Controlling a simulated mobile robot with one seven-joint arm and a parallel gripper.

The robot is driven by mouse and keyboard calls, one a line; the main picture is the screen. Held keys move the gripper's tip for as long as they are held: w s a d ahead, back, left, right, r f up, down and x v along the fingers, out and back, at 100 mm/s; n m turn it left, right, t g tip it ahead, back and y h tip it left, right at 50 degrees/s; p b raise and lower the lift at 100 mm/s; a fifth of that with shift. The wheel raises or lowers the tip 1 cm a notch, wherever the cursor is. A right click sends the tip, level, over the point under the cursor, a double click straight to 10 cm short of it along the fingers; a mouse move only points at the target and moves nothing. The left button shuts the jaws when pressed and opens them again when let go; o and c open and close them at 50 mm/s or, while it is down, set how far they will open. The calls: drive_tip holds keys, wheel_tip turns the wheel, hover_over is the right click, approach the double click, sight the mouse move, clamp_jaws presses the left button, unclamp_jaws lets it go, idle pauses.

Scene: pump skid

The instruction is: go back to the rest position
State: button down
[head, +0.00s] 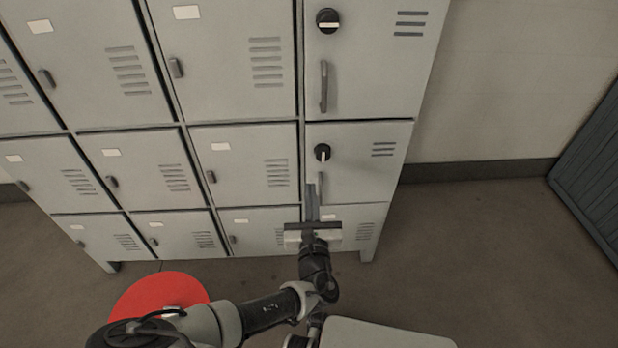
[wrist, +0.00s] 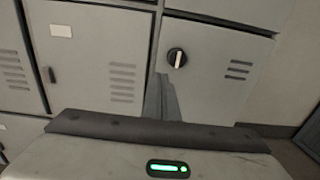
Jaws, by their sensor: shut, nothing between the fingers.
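My gripper (head: 312,203) is in front of the right-hand column of a grey locker bank (head: 301,165), over the lower part of the middle door. Its fingers are shut with nothing between them. In the wrist view the shut fingers (wrist: 167,100) point at the locker front, below a round black knob (wrist: 177,58) with a light pointer standing near upright. The same knob (head: 322,152) shows in the head view, above and apart from the fingertips. The fingers partly hide the handle (head: 320,183) below that knob. I cannot tell whether they touch the door.
An upper right door has a knob (head: 327,21) with its pointer lying level and a long handle (head: 324,86). A red round shape (head: 160,291) shows at the lower left. A dark slatted panel (head: 595,165) stands at the far right. The floor (head: 480,250) between is clear.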

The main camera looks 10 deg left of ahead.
drive_tip(key=s+d+f+m+g+h, duration=0.2)
drive_tip(key=d+f+m+g+h, duration=0.4)
drive_tip(key=m, duration=0.7)
drive_tip(key=s+d+r+m+g+y, duration=0.2)
drive_tip(key=d+r+m+g, duration=0.1)
drive_tip(key=r+m, duration=0.7)
drive_tip(key=s+d+r+m+g+y, duration=0.2)
drive_tip(key=d+r+m+g, duration=0.15)
drive_tip(key=r+m, duration=0.55)
drive_tip(key=s+d+r+m+h, duration=0.3)
drive_tip(key=s+d+r+m, duration=0.4)
drive_tip(key=s+d+r, duration=0.8)
wheel_tip(320, 180, up, 25)
drive_tip(key=w+p, duration=0.1)
drive_tip(key=p, duration=2.3)
drive_tip(key=shift+w+a+t, duration=0.3)
drive_tip(key=shift+a+t, duration=0.05)
drive_tip(key=shift+a, duration=0.1)
